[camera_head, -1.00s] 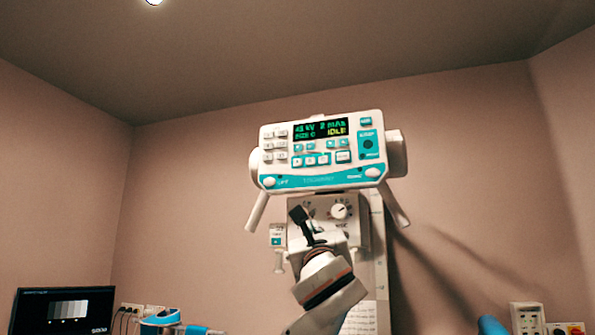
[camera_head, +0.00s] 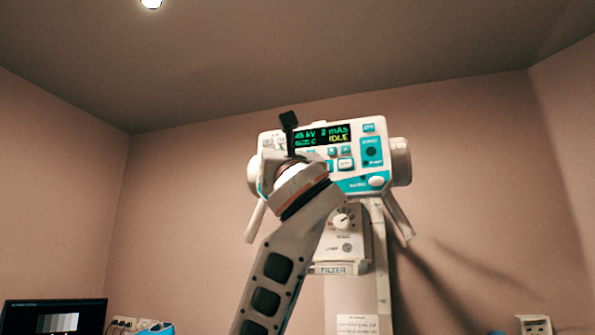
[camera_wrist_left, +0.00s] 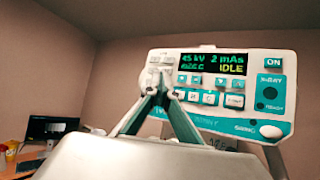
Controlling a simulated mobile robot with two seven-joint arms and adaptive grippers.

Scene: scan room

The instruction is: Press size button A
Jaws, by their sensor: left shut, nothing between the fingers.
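The white and teal control panel (camera_head: 354,184) stands in front of me in the head view, and it also fills the right half of the left wrist view (camera_wrist_left: 215,120). Its display (camera_head: 322,134) reads 45 kV, 2 mAs and IDLE, with a small size line that seems to end in C. Small pale buttons (camera_wrist_left: 154,59) sit left of the display; their labels are too small to read. My left gripper (camera_head: 289,121) is shut and empty, its dark tips in front of the panel's left part, covering some buttons. I cannot tell whether the tips touch it. My right gripper is not in view.
Below the panel are a dial unit (camera_head: 343,221) and a pale column (camera_head: 352,290). Handles slope down on both sides. A dark monitor (camera_head: 52,317) stands low at the left. The walls around the panel are bare.

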